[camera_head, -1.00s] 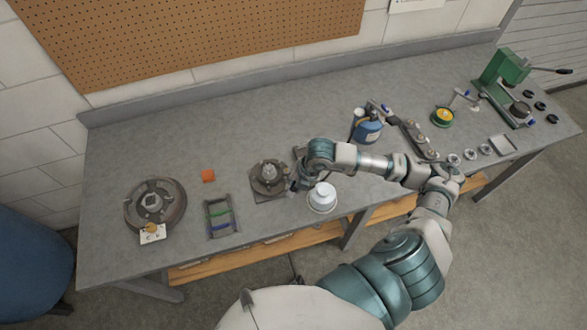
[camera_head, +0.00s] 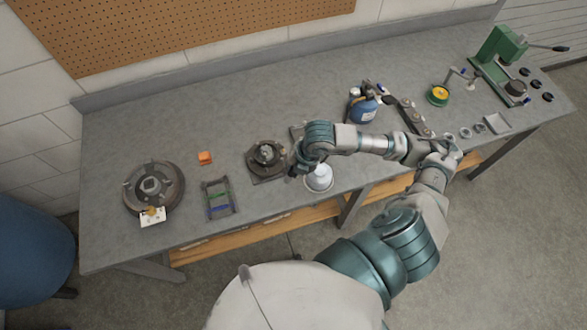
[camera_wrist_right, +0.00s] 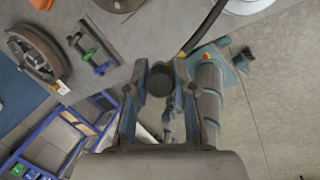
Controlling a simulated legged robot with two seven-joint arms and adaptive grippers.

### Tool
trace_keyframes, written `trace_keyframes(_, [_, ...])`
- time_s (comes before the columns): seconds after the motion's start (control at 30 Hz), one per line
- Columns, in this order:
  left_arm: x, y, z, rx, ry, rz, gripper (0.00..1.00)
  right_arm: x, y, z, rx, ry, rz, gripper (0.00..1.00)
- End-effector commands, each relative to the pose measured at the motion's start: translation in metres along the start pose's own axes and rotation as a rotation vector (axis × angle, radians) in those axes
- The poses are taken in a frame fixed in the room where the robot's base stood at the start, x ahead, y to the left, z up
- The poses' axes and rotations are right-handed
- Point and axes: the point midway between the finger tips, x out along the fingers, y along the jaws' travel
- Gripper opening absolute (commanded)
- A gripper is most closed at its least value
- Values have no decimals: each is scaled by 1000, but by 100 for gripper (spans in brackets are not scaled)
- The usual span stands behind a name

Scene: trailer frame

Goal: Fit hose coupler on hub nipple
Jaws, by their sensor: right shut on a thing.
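My right gripper (camera_head: 297,167) is beside the dark hub (camera_head: 265,152) on its square base, just to its right in the head view. In the right wrist view, the right gripper (camera_wrist_right: 162,92) is shut on a dark round piece (camera_wrist_right: 162,80), which looks like the hose coupler. A dark hose with a yellow part (camera_wrist_right: 203,30) shows close behind it. In the head view the wrist hides the held piece. The hub's nipple is too small to make out, and I cannot tell whether the coupler touches it. My left gripper is out of view.
The bench's back left is clear.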

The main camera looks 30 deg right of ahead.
Motion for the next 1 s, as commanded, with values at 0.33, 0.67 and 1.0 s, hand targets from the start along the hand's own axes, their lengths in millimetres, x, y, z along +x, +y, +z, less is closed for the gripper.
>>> trace_keyframes(0.33, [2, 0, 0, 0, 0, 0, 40, 4, 8, 13, -125, -3, -20, 0])
trace_keyframes(0.67, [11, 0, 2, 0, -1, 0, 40, 23, 38, 76, -826, -57, -74, 0])
trace_keyframes(1.0, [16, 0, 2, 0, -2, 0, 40, 32, 56, 125, -1353, -135, 8, 0])
